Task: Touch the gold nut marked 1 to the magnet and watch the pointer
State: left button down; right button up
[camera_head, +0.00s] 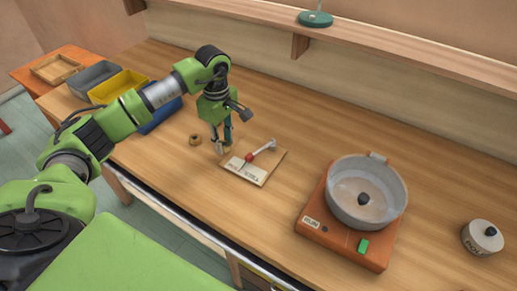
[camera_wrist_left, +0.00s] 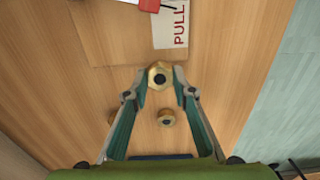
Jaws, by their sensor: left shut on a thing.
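My left gripper (camera_head: 221,150) points down over the bench at the near-left edge of a thin wooden board. Its fingertips are shut on a gold nut (camera_wrist_left: 160,75). A second gold nut (camera_head: 195,140) lies on the bench to the left of the gripper; it also shows between the fingers, behind the held nut, in the left wrist view (camera_wrist_left: 166,117). I cannot read a number on either nut. The board (camera_head: 272,165) carries a red piece (camera_head: 249,157), a pale arm (camera_head: 264,148) and a white "PULL" card (camera_head: 247,171). I cannot tell which part is the magnet. The red piece is apart from the held nut.
An orange scale (camera_head: 316,234) with a grey pan (camera_head: 350,212) stands to the right. A pale round pot (camera_head: 482,237) is farther right. Yellow (camera_head: 118,87), grey (camera_head: 93,77) and blue bins are behind my left arm. A shelf (camera_head: 400,42) runs along the back.

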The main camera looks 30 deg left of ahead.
pick_arm(q)
jog(key=shift+a, duration=0.15)
jog(key=shift+r+p, duration=2.45)
jog(key=shift+r, duration=1.55)
